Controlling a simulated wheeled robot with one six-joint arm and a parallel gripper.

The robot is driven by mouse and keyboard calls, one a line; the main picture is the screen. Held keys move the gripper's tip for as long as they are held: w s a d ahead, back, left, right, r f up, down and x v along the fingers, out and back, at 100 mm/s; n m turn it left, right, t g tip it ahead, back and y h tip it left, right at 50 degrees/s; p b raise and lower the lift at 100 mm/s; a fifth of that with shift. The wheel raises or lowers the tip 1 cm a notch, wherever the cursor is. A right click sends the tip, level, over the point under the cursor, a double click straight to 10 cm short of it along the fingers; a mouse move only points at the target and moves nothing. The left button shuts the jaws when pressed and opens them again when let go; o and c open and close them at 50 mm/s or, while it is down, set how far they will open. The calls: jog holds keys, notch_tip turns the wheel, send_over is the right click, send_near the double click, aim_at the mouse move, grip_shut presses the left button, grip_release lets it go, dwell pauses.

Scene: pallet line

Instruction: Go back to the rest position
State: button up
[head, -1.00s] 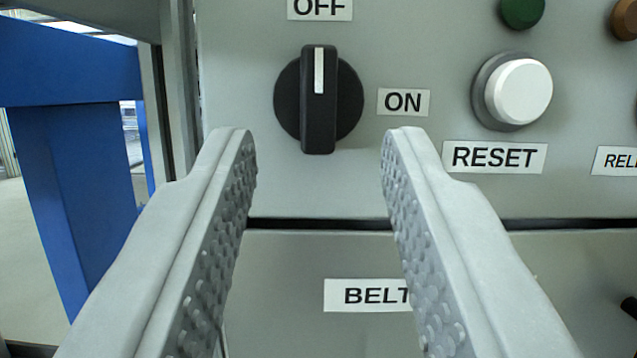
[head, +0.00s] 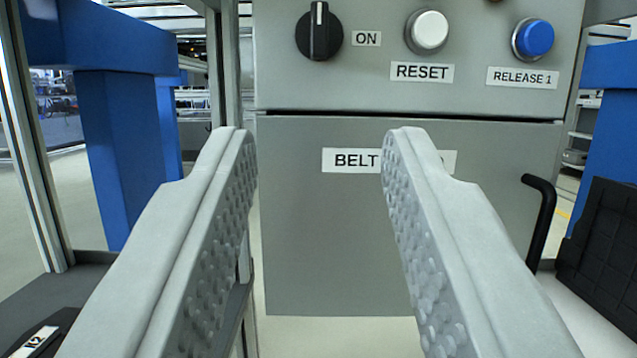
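My gripper (head: 320,145) is open and empty, its two grey fingers with dimpled inner pads reaching up from the bottom of the head view. It is apart from the grey control panel (head: 300,85) in front of it. A black rotary knob (head: 319,36) on the panel has its white mark pointing up, left of the ON label. A white RESET button (head: 429,31) and a blue RELEASE 1 button (head: 534,38) are to its right. The label above the knob is out of view.
A lower grey box (head: 325,240) with a BELT label, partly hidden by a finger, hangs below the panel. A black handle (head: 542,220) and a black ribbed crate (head: 605,240) are at the right. A blue frame (head: 110,140) and metal post (head: 35,150) stand at left.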

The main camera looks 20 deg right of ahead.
dwell(0.3)
jog(key=s+a+r+n+g+y, duration=0.15)
jog(key=a+r, duration=0.25)
jog(key=r, duration=0.6)
jog(key=s+a+r+y, duration=0.15)
jog(key=a+r, duration=0.25)
jog(key=r, duration=0.6)
jog(key=s+a+r, duration=0.3)
jog(key=a+r, duration=0.1)
jog(key=r, duration=0.5)
jog(key=s+a+r+g+y, duration=0.1)
jog(key=s+a+r, duration=0.2)
jog(key=s, duration=0.6)
jog(key=s+a+r+n+y, duration=0.1)
jog(key=s+a+r, duration=0.2)
jog(key=s+r, duration=0.3)
jog(key=s+a+r+g+y, duration=0.1)
jog(key=s+a+r, duration=0.2)
jog(key=s, duration=0.8)
notch_tip(320, 180, up, 2)
jog(key=shift+s+r+g, duration=0.1)
jog(key=shift+s+g, duration=0.2)
jog(key=shift+g, duration=0.05)
jog(key=shift+n, duration=0.25)
jog(key=shift+c, duration=0.2)
